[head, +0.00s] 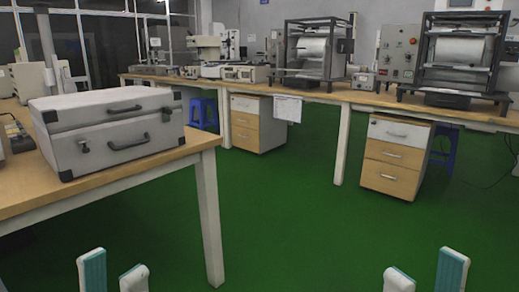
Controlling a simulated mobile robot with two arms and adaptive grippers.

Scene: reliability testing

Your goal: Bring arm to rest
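My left gripper (114,277) shows at the bottom left edge of the head view. Its two white fingertips, one with a teal inner pad, are apart with nothing between them. My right gripper (424,277) shows at the bottom right edge in the same way. Its two fingertips are apart and empty. Only the finger ends are in view; the rest of both grippers and both arms are cut off below the picture. Neither gripper is seen touching anything.
A wooden table (186,149) with a grey case (108,131) stands at the left, its corner and white leg nearest me. A long bench (345,95) with test machines runs along the back, with drawer units (396,157) beneath. Green floor (300,215) is clear in the middle.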

